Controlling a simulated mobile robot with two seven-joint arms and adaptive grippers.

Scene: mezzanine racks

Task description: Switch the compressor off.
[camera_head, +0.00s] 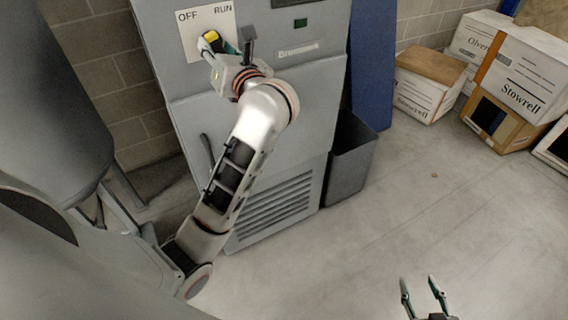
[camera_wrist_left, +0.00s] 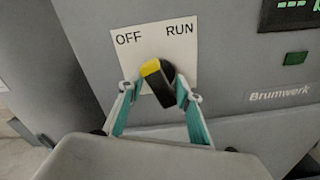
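The compressor (camera_head: 285,82) is a tall grey cabinet with a white OFF/RUN plate (camera_head: 190,22). Its selector knob (camera_head: 210,36) is black with a yellow end; in the left wrist view the knob (camera_wrist_left: 165,85) tilts up and left, its yellow end towards the OFF label. My left gripper (camera_head: 219,52) is at the knob. In the left wrist view its two fingers (camera_wrist_left: 158,98) stand on either side of the knob, very close to it; whether both press on it is unclear. My right gripper (camera_head: 424,290) is open and empty above the floor, at the bottom right of the head view.
A dark display (camera_wrist_left: 290,12) and green button (camera_wrist_left: 296,58) sit right of the plate. A grey bin (camera_head: 348,165) and a blue panel (camera_head: 372,70) stand beside the cabinet. Cardboard boxes (camera_head: 428,82) are at the back right. A grey tank (camera_head: 50,90) is left. The middle floor is clear.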

